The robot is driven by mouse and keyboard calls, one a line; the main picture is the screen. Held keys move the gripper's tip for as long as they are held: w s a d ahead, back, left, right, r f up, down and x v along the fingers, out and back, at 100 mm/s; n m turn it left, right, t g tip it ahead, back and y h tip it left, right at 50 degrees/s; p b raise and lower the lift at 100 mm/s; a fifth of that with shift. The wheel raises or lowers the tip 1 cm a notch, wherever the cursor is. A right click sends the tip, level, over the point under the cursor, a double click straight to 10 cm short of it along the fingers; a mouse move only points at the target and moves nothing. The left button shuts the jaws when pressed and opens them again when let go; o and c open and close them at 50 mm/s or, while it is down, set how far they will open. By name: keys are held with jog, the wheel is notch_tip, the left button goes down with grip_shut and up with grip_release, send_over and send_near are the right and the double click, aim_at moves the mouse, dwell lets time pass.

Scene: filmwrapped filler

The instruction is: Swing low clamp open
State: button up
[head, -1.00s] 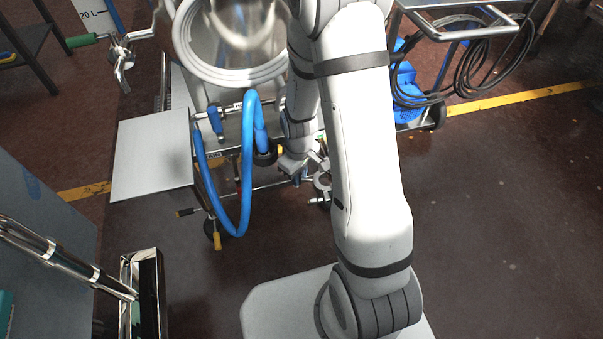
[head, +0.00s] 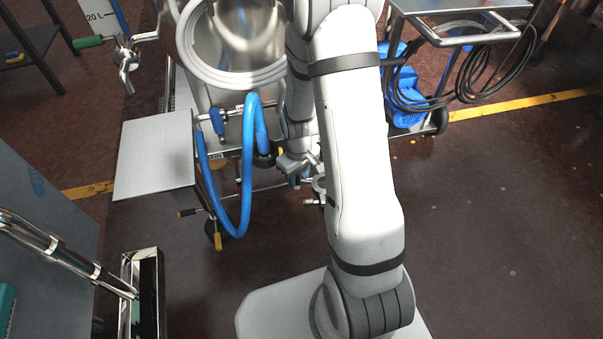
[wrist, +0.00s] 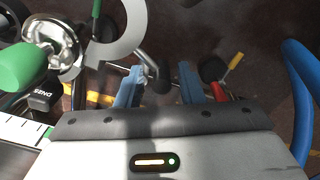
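My gripper (wrist: 162,86) shows two blue fingers with a clear gap between them. It is open, and a small metal part (wrist: 146,72) shows between the fingers, close to the left one. A pale grey ring (wrist: 118,48), which looks like the low clamp, is just beyond and left of the fingertips in the wrist view. I cannot tell whether the clamp is closed. In the head view my gripper (head: 298,163) is low beside the steel vessel (head: 235,72), and the clamp (head: 318,186) is partly hidden by my arm.
A blue hose (head: 247,165) loops down left of my gripper. A green-handled valve part (wrist: 20,66) is at the left of the wrist view. A grey side shelf (head: 155,157) and a trolley with coiled cable (head: 470,80) flank the vessel.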

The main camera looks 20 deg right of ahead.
jog(key=shift+o, duration=0.5)
notch_tip(320, 180, up, 8)
jog(key=p, duration=0.3)
jog(key=shift+f, duration=0.1)
jog(key=s+r+m+t+p, duration=0.1)
jog(key=s+r+p, duration=0.4)
jog(key=r, duration=1.1)
jog(key=s+a+r+m+p, duration=0.1)
jog(key=s+r+p, duration=0.3)
jog(key=r+p, duration=0.8)
jog(key=s+a+r+m+t+p, duration=0.1)
jog(key=s+r+p, duration=0.4)
jog(key=r, duration=1.5)
jog(key=m+p, duration=0.1)
jog(key=p, duration=0.3)
jog(key=shift+s+a+r+t, duration=0.2)
jog(key=shift+s+r+t, duration=0.1)
jog(key=shift+r, duration=0.05)
